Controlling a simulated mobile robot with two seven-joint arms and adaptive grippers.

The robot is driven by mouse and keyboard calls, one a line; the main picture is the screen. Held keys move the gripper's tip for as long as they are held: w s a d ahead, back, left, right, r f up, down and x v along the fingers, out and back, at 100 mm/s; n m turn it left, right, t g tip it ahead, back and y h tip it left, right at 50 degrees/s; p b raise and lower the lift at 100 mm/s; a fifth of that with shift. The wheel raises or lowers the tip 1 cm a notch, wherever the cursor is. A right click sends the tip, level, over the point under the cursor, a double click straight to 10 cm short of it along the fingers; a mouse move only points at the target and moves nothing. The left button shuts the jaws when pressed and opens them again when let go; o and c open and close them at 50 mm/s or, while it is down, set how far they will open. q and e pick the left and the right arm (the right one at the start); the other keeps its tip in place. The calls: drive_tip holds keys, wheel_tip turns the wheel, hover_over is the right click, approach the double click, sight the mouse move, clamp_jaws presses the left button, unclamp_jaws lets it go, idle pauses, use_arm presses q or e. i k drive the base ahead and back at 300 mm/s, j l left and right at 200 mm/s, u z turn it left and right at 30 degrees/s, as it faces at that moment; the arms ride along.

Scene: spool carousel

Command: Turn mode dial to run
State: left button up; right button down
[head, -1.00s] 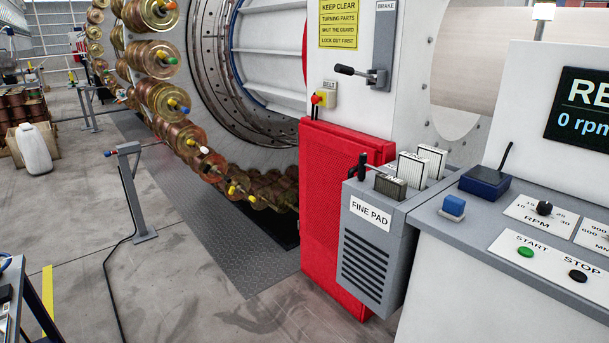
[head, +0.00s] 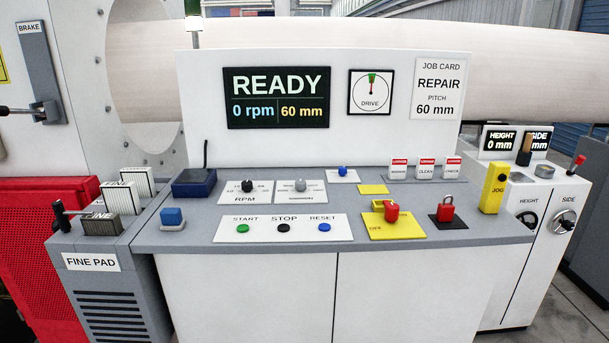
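No dial in the head view carries a label that I can read as mode or run. A red rotary knob (head: 391,211) sits on a yellow plate (head: 405,232) at the right of the console top; its lettering looks like OFF but is too small to be sure. A black knob (head: 247,186) sits on the RPM plate, and a grey knob (head: 300,185) is beside it. A small blue knob (head: 343,170) sits on a white plate behind them. The display (head: 277,97) reads READY, 0 rpm, 60 mm. Neither of my grippers is in view.
START (head: 243,229), STOP (head: 283,228) and RESET (head: 324,227) buttons line the console front. A red padlock (head: 446,210) stands right of the red knob. A yellow JOG unit (head: 493,188) is at the right end. The FINE PAD rack (head: 92,262) stands left.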

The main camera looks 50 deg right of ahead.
sight(341, 170)
drive_tip(key=z, duration=2)
